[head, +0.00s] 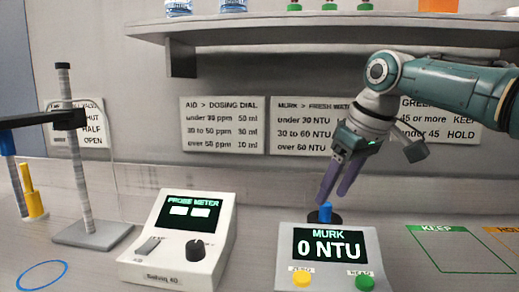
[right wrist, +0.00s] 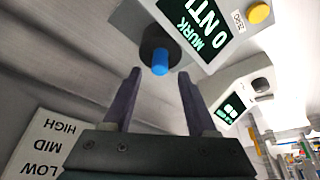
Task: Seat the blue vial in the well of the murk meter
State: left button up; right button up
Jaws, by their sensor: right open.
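The murk meter (head: 285,260) is a pale box with a dark screen reading 0 NTU. The blue vial (head: 326,211) stands in the black round well (head: 335,218) at the meter's back edge, with only its blue top showing. In the right wrist view the blue vial (right wrist: 160,64) pokes out of the black well (right wrist: 153,42). My right gripper (head: 332,192) is open, its purple fingers pointing down just above the vial. In the right wrist view, the fingers (right wrist: 160,82) are apart with nothing held between them. My left gripper is out of view.
A probe meter (head: 180,245) stands left of the murk meter. A rod stand (head: 90,232) with a clamp is farther left. A green KEEP outline (head: 445,255) lies clear at right. A shelf (head: 300,27) with bottles runs above, behind my arm.

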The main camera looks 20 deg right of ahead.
jog(key=v, duration=0.9)
